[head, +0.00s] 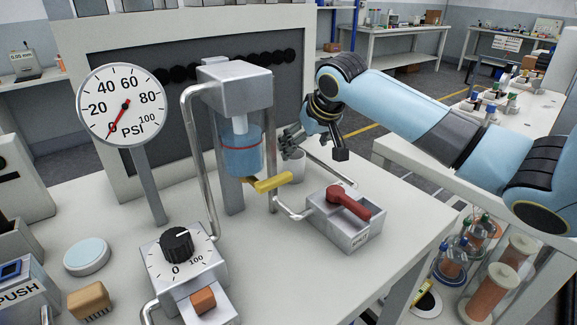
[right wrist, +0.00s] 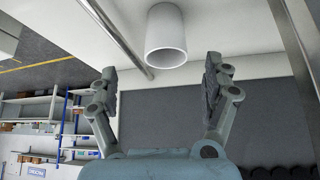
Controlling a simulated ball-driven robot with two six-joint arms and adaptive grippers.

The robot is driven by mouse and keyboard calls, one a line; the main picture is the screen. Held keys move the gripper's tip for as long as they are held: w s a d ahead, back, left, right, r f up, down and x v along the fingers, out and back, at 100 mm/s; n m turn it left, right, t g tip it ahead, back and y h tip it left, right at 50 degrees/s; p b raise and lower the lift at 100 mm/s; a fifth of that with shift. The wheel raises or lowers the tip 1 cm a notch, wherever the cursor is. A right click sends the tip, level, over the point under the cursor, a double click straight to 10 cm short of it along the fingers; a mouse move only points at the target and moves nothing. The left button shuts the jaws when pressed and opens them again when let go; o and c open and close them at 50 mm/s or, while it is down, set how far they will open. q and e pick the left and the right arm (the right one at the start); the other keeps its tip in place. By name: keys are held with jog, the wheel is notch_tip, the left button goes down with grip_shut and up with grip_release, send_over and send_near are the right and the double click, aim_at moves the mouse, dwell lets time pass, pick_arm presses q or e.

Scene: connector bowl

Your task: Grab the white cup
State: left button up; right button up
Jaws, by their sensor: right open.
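The white cup (head: 294,168) stands on the white bench, behind the yellow lever and just right of the metal post. Its upper part is partly covered by my right gripper (head: 291,140) in the head view. In the right wrist view the cup (right wrist: 166,38) shows with its round rim towards the fingers. My right gripper (right wrist: 161,72) is open and empty there, its two fingers spread apart. The cup lies beyond the fingertips, between their lines, and does not appear to touch them. My left gripper is not in view.
A metal press-like stand (head: 238,90) with a blue vessel (head: 240,152) and yellow lever (head: 268,184) is left of the cup. A bent metal pipe (head: 330,166) runs close to its right. A box with a red lever (head: 347,214) stands in front.

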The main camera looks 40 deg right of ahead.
aim_at(294, 162)
jog(key=x, duration=0.3)
jog(key=shift+w+f, duration=0.2)
jog(key=shift+f, duration=0.15)
jog(key=x, duration=0.2)
jog(key=a+x, duration=0.1)
jog(key=x, duration=0.1)
jog(key=shift+s+f, duration=0.1)
jog(key=shift+f, duration=0.15)
jog(key=shift+w+d+f+b, duration=0.15)
jog(key=shift+w+f+b, duration=0.15)
jog(key=shift+f, duration=0.2)
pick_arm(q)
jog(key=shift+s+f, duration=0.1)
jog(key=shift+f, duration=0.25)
pick_arm(e)
jog(key=shift+r, duration=0.1)
jog(key=shift+s, duration=0.1)
jog(key=shift+c, duration=1.1)
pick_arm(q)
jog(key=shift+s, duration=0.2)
pick_arm(e)
jog(key=c, duration=1)
